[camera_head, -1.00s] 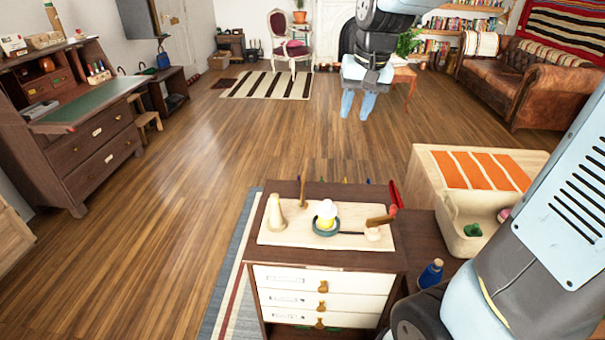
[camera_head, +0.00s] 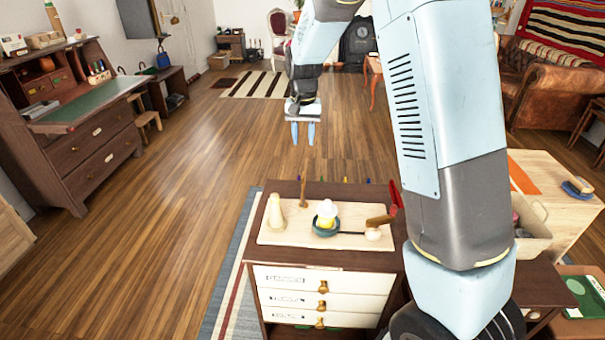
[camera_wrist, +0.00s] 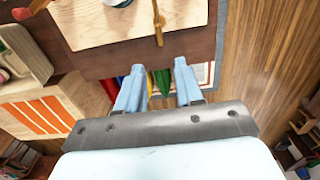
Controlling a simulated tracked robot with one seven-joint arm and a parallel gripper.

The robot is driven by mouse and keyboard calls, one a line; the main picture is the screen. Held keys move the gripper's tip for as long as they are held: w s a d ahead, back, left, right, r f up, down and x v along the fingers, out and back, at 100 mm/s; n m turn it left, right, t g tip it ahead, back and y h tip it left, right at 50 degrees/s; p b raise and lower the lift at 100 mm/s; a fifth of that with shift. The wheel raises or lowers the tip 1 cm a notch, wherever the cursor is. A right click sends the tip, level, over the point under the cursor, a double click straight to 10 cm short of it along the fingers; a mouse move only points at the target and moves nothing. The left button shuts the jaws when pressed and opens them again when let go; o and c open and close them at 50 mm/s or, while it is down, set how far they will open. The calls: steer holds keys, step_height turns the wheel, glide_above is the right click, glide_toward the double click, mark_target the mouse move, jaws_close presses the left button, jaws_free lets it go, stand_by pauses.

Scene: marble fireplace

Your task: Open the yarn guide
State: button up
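A pale wooden board (camera_head: 275,236) lies on top of the small dark cabinet. My gripper (camera_head: 302,132) is open and empty, pointing down, just above the slim arm in the head view. In the wrist view, the arm (camera_wrist: 158,22) lies ahead of the gripper (camera_wrist: 158,88), apart from its fingers.
The cabinet (camera_head: 335,255) has white drawers with brass pulls. Several coloured items (camera_wrist: 150,82) hang at its edge. At the right are a light wooden chest (camera_head: 560,205) and a cream bin (camera_head: 533,238). Wooden floor (camera_head: 170,220) is free to the left.

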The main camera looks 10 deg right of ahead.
mark_target(303, 175)
step_height(303, 175, down, 13)
steer(key=shift+f, duration=0.15)
stand_by(0.4)
jaws_close()
stand_by(0.3)
stand_by(1.1)
